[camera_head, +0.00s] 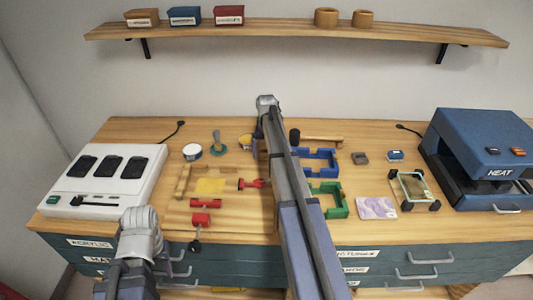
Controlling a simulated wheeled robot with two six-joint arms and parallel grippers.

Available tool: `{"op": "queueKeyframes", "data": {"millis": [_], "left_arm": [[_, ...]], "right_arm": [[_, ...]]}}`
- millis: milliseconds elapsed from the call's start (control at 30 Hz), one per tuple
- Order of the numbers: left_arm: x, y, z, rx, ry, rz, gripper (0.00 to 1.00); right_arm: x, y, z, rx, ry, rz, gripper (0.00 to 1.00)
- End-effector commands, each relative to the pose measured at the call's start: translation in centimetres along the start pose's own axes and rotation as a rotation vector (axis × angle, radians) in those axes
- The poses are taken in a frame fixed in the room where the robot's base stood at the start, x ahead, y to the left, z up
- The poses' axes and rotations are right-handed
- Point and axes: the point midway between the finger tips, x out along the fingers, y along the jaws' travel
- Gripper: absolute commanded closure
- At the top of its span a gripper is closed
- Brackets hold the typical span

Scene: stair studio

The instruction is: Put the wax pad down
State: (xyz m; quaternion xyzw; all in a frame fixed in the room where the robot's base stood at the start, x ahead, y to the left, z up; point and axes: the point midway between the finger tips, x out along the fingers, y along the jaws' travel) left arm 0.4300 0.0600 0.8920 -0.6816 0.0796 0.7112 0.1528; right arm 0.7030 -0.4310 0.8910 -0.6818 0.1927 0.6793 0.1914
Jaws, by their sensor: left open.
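A flat yellow square (210,186), which looks like the wax pad, lies on the bench inside a low wooden corner frame (183,181). My left gripper (140,222) is at the lower left, at the front of the bench, apart from the yellow square. It is open, and no object shows in it. My right arm reaches up across the middle of the bench. Its far end, with the right gripper (266,103), is near the back wall; its fingers cannot be made out. That arm hides a strip of the bench.
A white device (105,176) stands at left and a blue heat press (480,150) at right. Red clamp parts (201,219), blue (321,160) and green (331,198) frames and a purple card (376,207) lie between. A shelf (290,28) hangs above.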

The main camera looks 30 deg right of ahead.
Motion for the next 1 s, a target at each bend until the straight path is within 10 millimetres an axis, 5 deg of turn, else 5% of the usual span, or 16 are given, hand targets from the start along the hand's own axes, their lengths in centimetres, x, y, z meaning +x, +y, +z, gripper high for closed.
{"op": "queueKeyframes", "data": {"millis": [467,1000], "left_arm": [[-1.8,-0.2,0.1,0.000,0.000,0.000,0.50],[-9.8,-0.9,0.6,0.001,0.000,0.000,0.50]], "right_arm": [[-1.8,0.0,0.0,0.000,0.000,0.000,0.00],[-9.9,0.0,0.0,0.000,0.000,0.000,0.00]]}}
